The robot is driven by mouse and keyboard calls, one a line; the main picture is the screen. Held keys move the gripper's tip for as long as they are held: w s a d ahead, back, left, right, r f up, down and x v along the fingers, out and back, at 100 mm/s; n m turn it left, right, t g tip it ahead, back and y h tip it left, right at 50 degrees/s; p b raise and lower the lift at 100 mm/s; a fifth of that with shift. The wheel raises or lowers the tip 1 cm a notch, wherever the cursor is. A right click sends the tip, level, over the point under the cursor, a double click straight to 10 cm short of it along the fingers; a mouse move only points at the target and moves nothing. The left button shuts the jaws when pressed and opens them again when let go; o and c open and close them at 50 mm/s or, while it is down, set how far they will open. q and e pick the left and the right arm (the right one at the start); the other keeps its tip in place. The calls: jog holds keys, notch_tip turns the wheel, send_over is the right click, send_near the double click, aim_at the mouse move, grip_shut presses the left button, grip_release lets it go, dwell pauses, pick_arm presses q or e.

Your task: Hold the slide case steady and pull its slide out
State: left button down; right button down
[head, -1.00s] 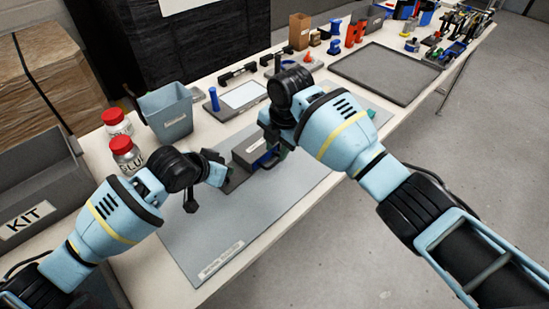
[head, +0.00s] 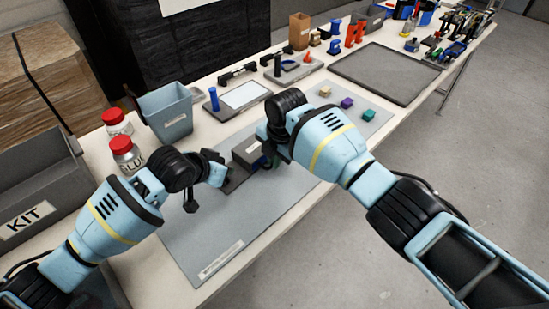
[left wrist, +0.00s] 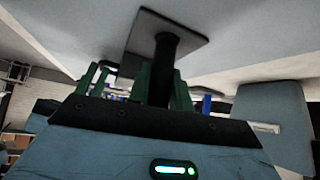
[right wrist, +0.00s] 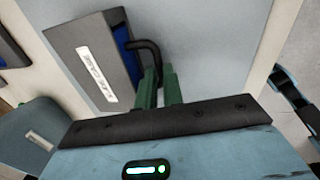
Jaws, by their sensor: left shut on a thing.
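The grey slide case (head: 244,153) with a white label stands on the mat between my grippers. In the right wrist view the case (right wrist: 88,55) shows a blue slide (right wrist: 124,42) at its open side, with a black loop handle (right wrist: 154,51). My right gripper (right wrist: 160,82) has its green fingers a little apart at the handle; it also shows in the head view (head: 270,157). My left gripper (left wrist: 163,82) is shut on a black post (left wrist: 164,62) rising from a dark plate (left wrist: 168,27). The dark plate also shows beside the case (head: 236,180).
The grey mat (head: 205,230) is clear in front. A grey bin (head: 166,112) and red-capped bottles (head: 122,150) stand at the left. Small coloured blocks (head: 346,103) lie beyond my right arm. A dark tray (head: 385,72) lies farther back.

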dwell(0.3)
jog(key=shift+s+d, duration=1.8)
jog(key=shift+d, duration=0.15)
jog(key=c, duration=1.5)
grip_release()
jog(key=shift+r, duration=0.1)
jog(key=r, duration=0.4)
jog(key=s+d+r, duration=0.1)
jog(key=r, duration=0.6)
jog(key=shift+s+d+r, duration=0.15)
jog(key=shift+d+r, duration=0.1)
jog(key=shift+r, duration=0.1)
